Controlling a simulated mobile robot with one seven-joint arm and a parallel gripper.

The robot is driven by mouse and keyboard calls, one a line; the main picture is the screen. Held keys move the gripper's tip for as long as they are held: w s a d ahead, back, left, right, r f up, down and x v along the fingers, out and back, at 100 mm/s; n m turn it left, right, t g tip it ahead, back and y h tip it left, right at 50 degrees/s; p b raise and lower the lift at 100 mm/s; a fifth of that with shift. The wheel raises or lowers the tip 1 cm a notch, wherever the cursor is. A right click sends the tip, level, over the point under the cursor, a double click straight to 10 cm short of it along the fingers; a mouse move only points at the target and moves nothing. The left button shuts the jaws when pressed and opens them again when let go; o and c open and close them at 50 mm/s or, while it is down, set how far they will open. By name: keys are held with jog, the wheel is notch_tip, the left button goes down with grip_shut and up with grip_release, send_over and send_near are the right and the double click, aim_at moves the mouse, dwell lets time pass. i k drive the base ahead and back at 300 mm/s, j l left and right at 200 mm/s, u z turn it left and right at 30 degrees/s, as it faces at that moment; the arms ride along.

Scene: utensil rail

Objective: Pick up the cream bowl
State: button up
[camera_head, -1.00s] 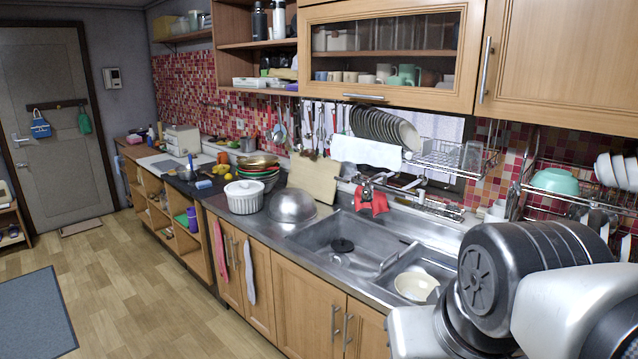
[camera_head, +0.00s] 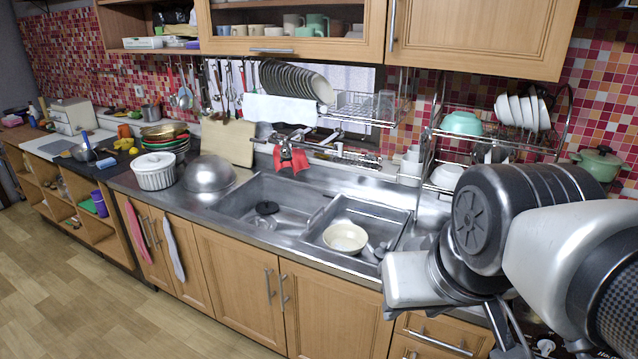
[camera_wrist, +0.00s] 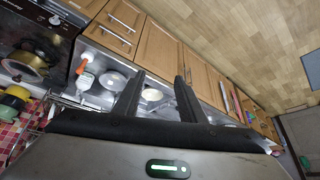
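The cream bowl (camera_head: 345,237) sits upright and seemingly empty in the right-hand basin of the steel sink (camera_head: 238,208). It also shows in the wrist view, small and pale (camera_wrist: 152,95), in the gap between my fingers. My gripper (camera_wrist: 159,76) has its two dark fingers apart with nothing held between them. The bowl lies well beyond the fingertips. In the head view my arm fills the lower right, and the gripper's fingers are mostly hidden or cut off there.
A white ribbed pot (camera_head: 155,172) and an upturned steel bowl (camera_head: 209,174) stand on the counter left of the sink. The floor is open.

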aim_at(348, 238)
jog(key=i+j+z, duration=0.65)
jog(key=i+j, duration=0.25)
jog(key=i+j+z, duration=0.35)
jog(key=j, duration=0.4)
